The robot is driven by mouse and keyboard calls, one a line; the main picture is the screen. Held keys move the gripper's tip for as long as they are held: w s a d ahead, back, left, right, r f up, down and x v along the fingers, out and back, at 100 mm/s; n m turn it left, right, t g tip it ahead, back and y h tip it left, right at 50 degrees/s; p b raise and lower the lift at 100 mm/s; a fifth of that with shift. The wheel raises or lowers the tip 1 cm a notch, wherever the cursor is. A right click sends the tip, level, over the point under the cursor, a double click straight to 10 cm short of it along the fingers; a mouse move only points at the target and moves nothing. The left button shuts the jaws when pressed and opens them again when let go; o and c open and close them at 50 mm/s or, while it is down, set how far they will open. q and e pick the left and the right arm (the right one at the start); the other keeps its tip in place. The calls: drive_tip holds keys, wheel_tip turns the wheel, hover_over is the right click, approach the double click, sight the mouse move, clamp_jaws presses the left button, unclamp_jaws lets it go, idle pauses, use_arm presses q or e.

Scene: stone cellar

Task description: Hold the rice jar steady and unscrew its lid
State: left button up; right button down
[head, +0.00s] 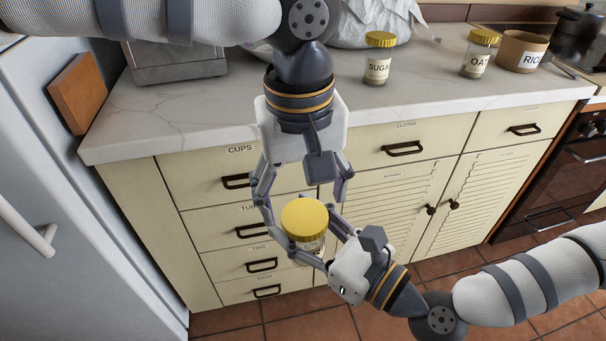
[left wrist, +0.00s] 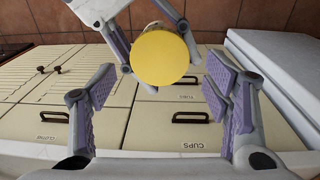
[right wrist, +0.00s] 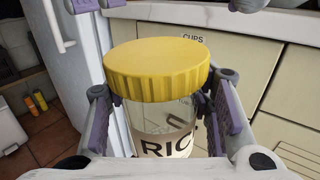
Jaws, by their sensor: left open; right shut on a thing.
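The rice jar is clear glass with a ribbed yellow lid (head: 304,216); its "RIC" label (right wrist: 165,145) shows in the right wrist view. My right gripper (head: 313,240) is shut around the jar's body below the lid, holding it upright in the air before the drawers. The lid is on the jar. My left gripper (head: 303,192) points down from above, open and empty, its fingers spread to either side of the lid in the head view. In the left wrist view the lid (left wrist: 160,57) lies beyond the open fingertips, apart from them. The jar's lower part is mostly hidden in the head view.
The marble counter (head: 250,95) behind bears a sugar jar (head: 378,66), an oat jar (head: 476,62), a tan container labelled "RIC" (head: 520,52) and a dark pot (head: 580,35). Closed cream drawers (head: 205,178) stand behind the jar. A white fridge (head: 50,150) is at left.

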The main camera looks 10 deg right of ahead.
sight(305, 216)
use_arm(q)
wheel_tip(305, 216, down, 3)
drive_tip(key=shift+w+d+f, duration=0.1)
drive_tip(key=shift+c, duration=0.2)
drive_tip(key=c, duration=0.9)
drive_tip(key=o, duration=1)
drive_tip(key=shift+o, duration=0.2)
drive_tip(key=shift+r, duration=2.25)
